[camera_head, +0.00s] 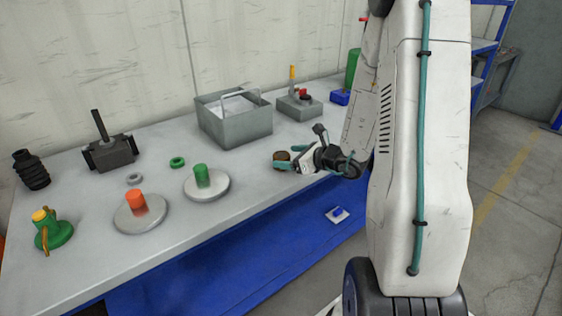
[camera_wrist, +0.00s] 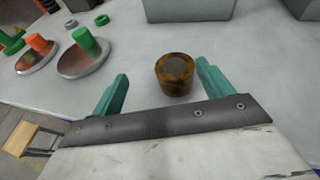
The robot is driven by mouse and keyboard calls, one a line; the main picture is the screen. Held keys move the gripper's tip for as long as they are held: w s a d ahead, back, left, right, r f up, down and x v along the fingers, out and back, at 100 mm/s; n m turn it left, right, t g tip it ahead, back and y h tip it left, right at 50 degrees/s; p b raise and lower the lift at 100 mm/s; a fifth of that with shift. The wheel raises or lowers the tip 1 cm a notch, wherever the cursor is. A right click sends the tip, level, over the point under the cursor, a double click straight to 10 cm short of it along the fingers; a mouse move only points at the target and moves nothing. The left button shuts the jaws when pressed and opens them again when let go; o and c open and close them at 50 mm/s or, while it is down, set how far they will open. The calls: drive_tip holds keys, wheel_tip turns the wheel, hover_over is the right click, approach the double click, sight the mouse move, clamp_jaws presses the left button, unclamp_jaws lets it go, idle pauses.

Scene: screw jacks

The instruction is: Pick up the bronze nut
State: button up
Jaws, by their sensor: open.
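The bronze nut (camera_wrist: 175,76) is a short brown-orange cylinder with a mottled surface. It stands upright on the grey bench top, ahead of my gripper (camera_wrist: 162,84) and between the lines of its two teal fingers in the wrist view. The fingers are spread wide and do not touch it. In the head view the nut (camera_head: 281,156) shows as a small dark round thing near the bench's front edge. My gripper (camera_head: 282,160) reaches in from the right, low over the bench, with the nut at its fingertips.
A grey metal box (camera_head: 234,126) stands behind the nut. To the left are two discs with a green post (camera_head: 201,176) and an orange post (camera_head: 134,200), plus a green ring (camera_head: 177,162) and a grey ring (camera_head: 134,179). Bare bench surrounds the nut.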

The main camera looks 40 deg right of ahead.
sight(278, 157)
drive_tip(key=shift+d+f+m+h, duration=0.5)
drive_tip(key=shift+d+f, duration=0.2)
drive_tip(key=shift+d, duration=0.15)
drive_tip(key=shift+w+d+f, duration=0.15)
drive_tip(key=shift+d+f, duration=0.05)
drive_tip(key=shift+f, duration=0.05)
drive_tip(key=x, duration=0.7)
drive_tip(key=shift+w+a, duration=0.1)
drive_tip(key=shift+a, duration=0.15)
drive_tip(key=c, duration=1.6)
drive_tip(key=shift+r, duration=0.15)
